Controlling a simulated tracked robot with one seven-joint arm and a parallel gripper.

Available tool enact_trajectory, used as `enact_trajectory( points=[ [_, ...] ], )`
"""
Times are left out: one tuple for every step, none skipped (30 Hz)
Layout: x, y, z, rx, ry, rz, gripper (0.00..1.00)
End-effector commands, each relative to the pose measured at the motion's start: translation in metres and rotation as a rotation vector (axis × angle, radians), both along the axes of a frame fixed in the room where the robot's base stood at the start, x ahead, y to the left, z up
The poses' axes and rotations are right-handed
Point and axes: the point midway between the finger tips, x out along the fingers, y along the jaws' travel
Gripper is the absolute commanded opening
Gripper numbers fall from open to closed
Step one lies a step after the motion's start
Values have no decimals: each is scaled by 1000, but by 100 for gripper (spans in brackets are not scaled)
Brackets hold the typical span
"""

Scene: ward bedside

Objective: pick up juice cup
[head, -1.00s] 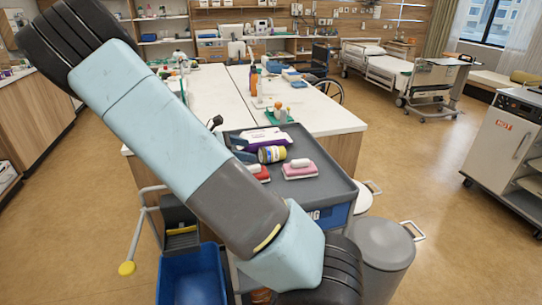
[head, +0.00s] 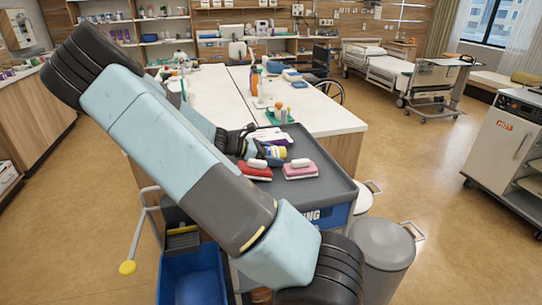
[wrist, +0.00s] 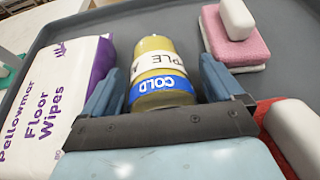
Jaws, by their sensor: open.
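The juice cup (wrist: 161,62) is yellow, with a white band and a blue "COLD" band. In the wrist view it lies between the two blue fingers of my gripper (wrist: 164,70), its narrow end pointing away from me. A finger is on each side of it, close to its wall, and the jaws are open; I cannot tell whether either finger touches it. In the head view the cup (head: 278,152) appears on the grey cart top, partly hidden by my gripper (head: 264,151).
A floor wipes pack (wrist: 62,88) lies close left of the cup. A pink sponge (wrist: 240,38) with a white piece on it lies to the right. A red sponge (head: 254,172) is nearer, beside my right finger. The grey cart top (head: 325,185) is clear at right.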

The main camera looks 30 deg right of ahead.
Motion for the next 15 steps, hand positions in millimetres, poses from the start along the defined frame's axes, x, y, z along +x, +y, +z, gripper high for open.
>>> enact_trajectory(
  points=[
    [-1, 1, -4, 4, -1, -1, 94],
    [-1, 0, -4, 5, -1, -1, 94],
    [-1, 1, -4, 5, -2, -1, 94],
    [-1, 1, -4, 5, -2, -1, 94],
    [-1, 1, -4, 5, -2, -1, 94],
    [-1, 1, -4, 5, -2, -1, 92],
    [-1, 1, -4, 5, -2, -1, 89],
    [-1, 1, -4, 5, -2, -1, 86],
    [-1, 1, -4, 5, -2, -1, 83],
    [-1, 1, -4, 5, -2, 0, 80],
    [-1, 1, -4, 5, -3, 0, 77],
    [-1, 1, -4, 5, -3, 0, 73],
    [-1, 1, -4, 5, -3, 0, 70],
    [-1, 1, -4, 5, -3, 0, 67],
    [-1, 1, -4, 5, -3, 1, 63]
  ],
)
